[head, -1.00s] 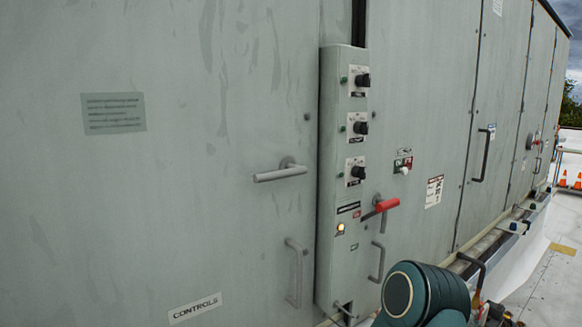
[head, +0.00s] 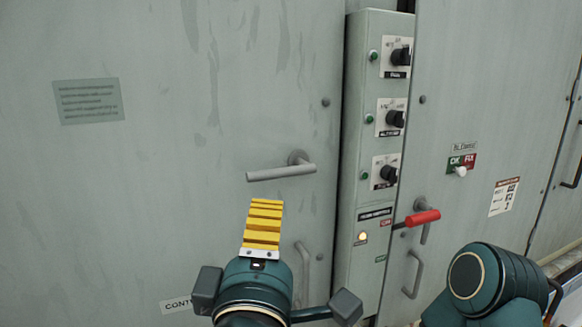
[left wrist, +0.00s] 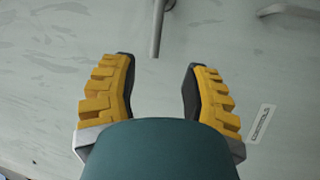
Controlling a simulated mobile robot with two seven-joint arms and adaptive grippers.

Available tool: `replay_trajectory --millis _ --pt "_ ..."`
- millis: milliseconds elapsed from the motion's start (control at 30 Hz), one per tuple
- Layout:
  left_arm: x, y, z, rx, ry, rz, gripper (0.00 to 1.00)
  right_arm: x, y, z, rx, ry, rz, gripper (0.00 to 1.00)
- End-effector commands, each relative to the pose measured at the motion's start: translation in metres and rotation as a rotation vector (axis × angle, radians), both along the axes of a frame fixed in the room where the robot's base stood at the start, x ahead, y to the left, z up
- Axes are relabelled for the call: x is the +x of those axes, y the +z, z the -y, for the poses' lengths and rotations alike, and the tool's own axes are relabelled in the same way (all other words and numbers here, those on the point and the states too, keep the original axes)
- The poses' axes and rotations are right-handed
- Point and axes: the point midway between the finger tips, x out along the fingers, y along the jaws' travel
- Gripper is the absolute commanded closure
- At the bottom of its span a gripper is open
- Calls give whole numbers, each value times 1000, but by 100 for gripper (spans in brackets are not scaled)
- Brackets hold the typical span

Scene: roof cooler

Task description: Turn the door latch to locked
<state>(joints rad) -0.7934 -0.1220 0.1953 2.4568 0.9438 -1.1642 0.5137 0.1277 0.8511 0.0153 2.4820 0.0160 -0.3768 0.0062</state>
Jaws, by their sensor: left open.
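The door latch, a grey lever handle (head: 282,172), sits on the large grey door and lies nearly level, its free end pointing left. In the left wrist view the lever (left wrist: 157,28) shows upright at the top, its end ahead of the gap between my fingers. My left gripper (head: 265,204) has yellow ridged fingers and is just below the lever in the head view, seen edge-on. In the left wrist view my left gripper (left wrist: 157,64) is open and empty, apart from the lever. My right gripper is not in view.
A control box (head: 372,150) with knobs stands right of the lever. A red-gripped lever (head: 423,217) is farther right. A grey pull handle (head: 303,273) is below the latch, partly hidden by my arm. A CONTROLS label (left wrist: 261,124) is on the door.

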Motion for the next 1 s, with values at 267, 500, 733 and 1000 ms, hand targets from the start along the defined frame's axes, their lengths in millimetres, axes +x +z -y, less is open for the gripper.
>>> replay_trajectory --millis 267,500,733,1000 --pt "17 8 0 -16 4 4 53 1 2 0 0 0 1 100" --pt "62 16 5 -14 3 4 53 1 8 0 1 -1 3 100" --pt "104 24 8 -15 3 5 53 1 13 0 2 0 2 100" --pt "129 28 10 -14 1 6 53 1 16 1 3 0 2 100"
